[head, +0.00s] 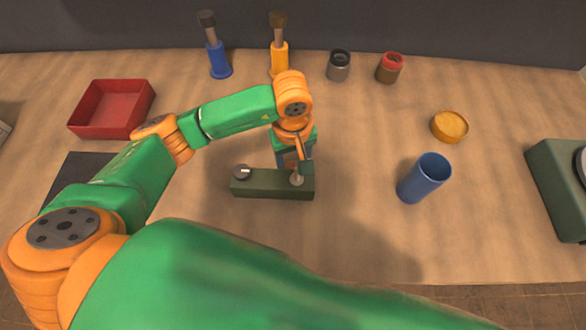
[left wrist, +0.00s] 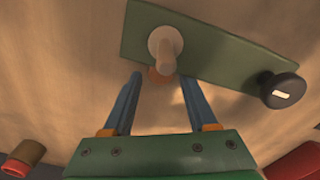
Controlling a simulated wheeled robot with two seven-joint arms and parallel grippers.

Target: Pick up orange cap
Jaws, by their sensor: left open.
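A round, shallow orange piece (head: 449,126) with a paler tan inside lies on the table at the right in the head view; it looks like a cap or a dish. My left gripper (left wrist: 162,78) is open and points down over the green block (head: 262,188). Its two blue fingers stand apart, short of a pale post (left wrist: 166,45) on that block. A small orange patch (left wrist: 160,76) shows by the post between the fingertips, mostly hidden; I cannot tell what it belongs to. The fingers hold nothing. My right gripper is not in view.
A black knob (left wrist: 281,90) sits on the block's other end. A blue cup (head: 424,178) stands to the right. A red tray (head: 112,133) is at the left.

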